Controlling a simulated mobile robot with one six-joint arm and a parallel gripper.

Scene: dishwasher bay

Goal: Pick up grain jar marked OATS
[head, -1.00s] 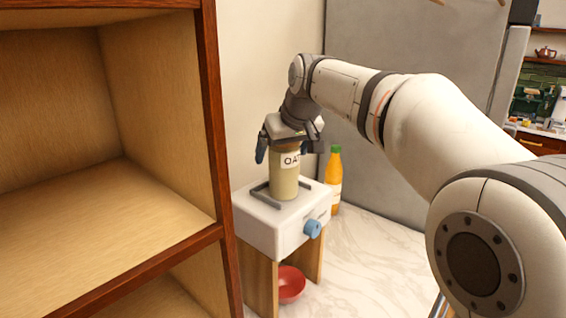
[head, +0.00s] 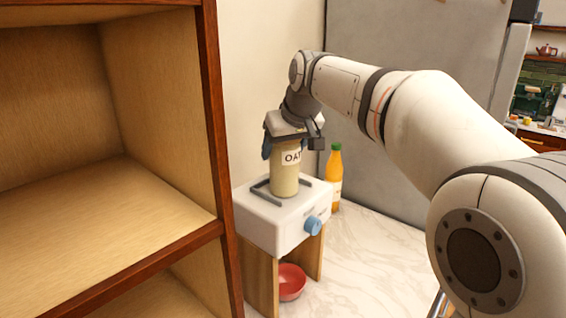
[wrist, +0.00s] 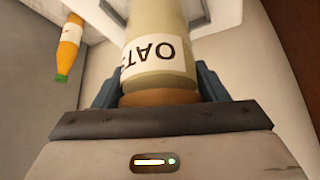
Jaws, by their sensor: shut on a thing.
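The grain jar (head: 285,180) is a pale, tall cylinder with a white label reading OATS, partly hidden by the gripper in the head view. It stands upright at the white box-shaped stand (head: 262,228), inside a grey bracket on its top; I cannot tell whether its base touches the stand. My gripper (head: 287,148) comes down from above and is shut on the jar's upper part. In the wrist view the jar (wrist: 160,75) sits between the blue fingers, with its brown lid close to the palm.
An orange bottle with a green cap (head: 334,178) stands right behind the stand. A red bowl (head: 291,282) sits below it between wooden legs. An empty wooden shelf unit (head: 212,120) fills the left. The marble surface (head: 375,255) to the right is clear.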

